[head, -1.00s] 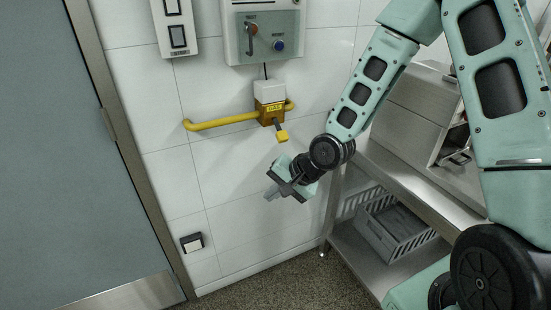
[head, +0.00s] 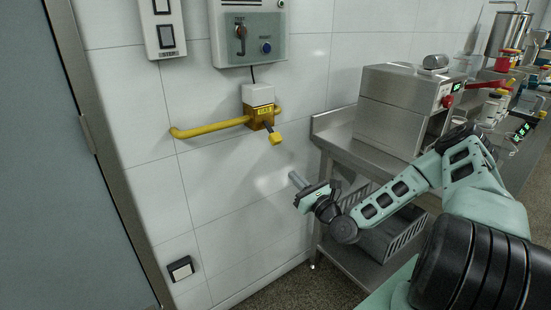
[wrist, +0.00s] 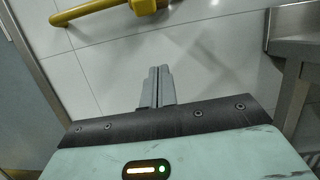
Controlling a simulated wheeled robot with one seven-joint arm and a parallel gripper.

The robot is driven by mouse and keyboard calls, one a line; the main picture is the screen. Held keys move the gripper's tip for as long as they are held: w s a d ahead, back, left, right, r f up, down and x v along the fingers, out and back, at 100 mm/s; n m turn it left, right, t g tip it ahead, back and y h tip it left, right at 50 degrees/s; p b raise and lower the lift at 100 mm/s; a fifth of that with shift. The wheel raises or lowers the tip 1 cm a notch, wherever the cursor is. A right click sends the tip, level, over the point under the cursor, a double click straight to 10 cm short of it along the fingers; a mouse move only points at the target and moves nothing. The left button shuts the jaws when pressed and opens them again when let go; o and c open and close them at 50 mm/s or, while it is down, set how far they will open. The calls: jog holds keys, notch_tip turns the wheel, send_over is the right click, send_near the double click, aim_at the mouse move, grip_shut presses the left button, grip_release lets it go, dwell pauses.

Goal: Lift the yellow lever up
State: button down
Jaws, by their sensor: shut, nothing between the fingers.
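The yellow lever (head: 274,138) is a short dark stem with a yellow end, sticking out and slanting down to the right from the yellow gas valve box (head: 259,116) on the tiled wall. A yellow end shows at the top of the wrist view (wrist: 143,6), with its upper part cut off. My gripper (head: 297,180) is below and slightly right of the lever, apart from it, its fingers pointing up and left. In the wrist view its grey fingers (wrist: 157,87) are together and empty, pointing towards the wall below the lever.
A yellow pipe (head: 210,128) runs along the wall through the valve box. A grey control panel (head: 248,38) is above. A steel table (head: 345,140) with a steel machine (head: 400,115) stands at right, a crate (head: 395,240) beneath. A door (head: 60,180) is at left.

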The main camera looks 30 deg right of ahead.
aim_at(272, 134)
jog(key=shift+s+d+m, duration=0.1)
jog(key=shift+d+m, duration=0.1)
jog(key=shift+m, duration=0.1)
jog(key=w+r+p, duration=0.4)
jog(key=w+r, duration=0.2)
jog(key=w, duration=0.1)
jog(key=shift+w+a, duration=0.15)
dwell(0.4)
jog(key=shift+r, duration=0.15)
jog(key=shift+s+r+g+p, duration=0.2)
jog(key=shift+g+p, duration=0.1)
jog(key=shift+p, duration=0.4)
